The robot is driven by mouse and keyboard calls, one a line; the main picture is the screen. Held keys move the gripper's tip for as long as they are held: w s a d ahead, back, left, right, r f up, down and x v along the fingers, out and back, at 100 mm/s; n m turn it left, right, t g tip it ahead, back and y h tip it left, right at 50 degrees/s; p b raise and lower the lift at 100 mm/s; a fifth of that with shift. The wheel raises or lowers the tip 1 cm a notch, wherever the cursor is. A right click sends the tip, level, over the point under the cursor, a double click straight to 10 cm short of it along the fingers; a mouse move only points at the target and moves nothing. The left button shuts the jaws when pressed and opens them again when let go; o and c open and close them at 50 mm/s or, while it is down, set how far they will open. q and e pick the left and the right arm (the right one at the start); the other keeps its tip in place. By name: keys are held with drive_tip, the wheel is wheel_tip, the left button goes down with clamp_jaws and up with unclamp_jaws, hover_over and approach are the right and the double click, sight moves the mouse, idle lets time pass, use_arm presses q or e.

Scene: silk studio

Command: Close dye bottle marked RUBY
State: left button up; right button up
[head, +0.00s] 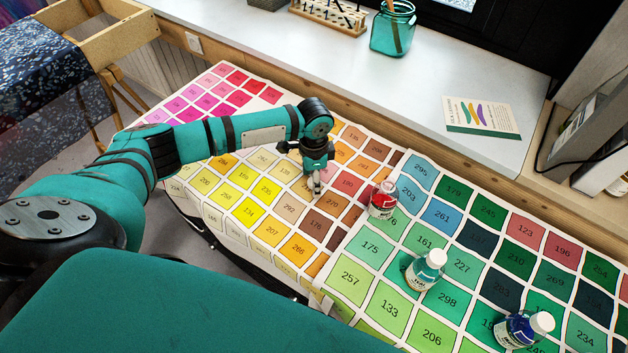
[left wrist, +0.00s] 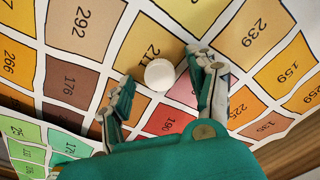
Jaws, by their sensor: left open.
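A small bottle of red dye (head: 382,201) stands upright on the colour chart cloth, right of my left gripper (head: 315,192). Its label is too small to read, and I cannot tell whether the pale part at its top is a cap or a bare neck. My left gripper is open and points down at the chart. In the left wrist view a round white cap (left wrist: 159,74) shows between the two open fingers (left wrist: 161,68), apart from both. In the head view the gripper mostly hides that spot. My right gripper is not in view.
A green dye bottle (head: 425,271) and a blue dye bottle (head: 524,329), both white-capped, stand nearer on the chart cloth (head: 462,238). Behind is a white counter (head: 270,50) with a teal jar (head: 393,28), a wooden rack (head: 330,15) and a card (head: 481,117).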

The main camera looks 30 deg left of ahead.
use_arm(q)
drive_tip(key=shift+f, duration=0.1)
drive_tip(key=c, duration=0.8)
drive_tip(key=shift+r, duration=0.4)
drive_tip(key=r, duration=0.2)
drive_tip(key=shift+s+d+r+b, duration=0.15)
drive_tip(key=shift+s+r+b, duration=0.1)
drive_tip(key=shift+r+b, duration=0.15)
drive_tip(key=s+d, duration=0.2)
drive_tip(key=s, duration=0.2)
drive_tip(key=s+d+r, duration=0.1)
drive_tip(key=s+d, duration=0.2)
drive_tip(key=s, duration=0.2)
drive_tip(key=s+d+b, duration=0.1)
drive_tip(key=s+d, duration=0.1)
drive_tip(key=s, duration=0.2)
drive_tip(key=shift+s+d+r, duration=0.2)
drive_tip(key=shift+s+r, duration=0.05)
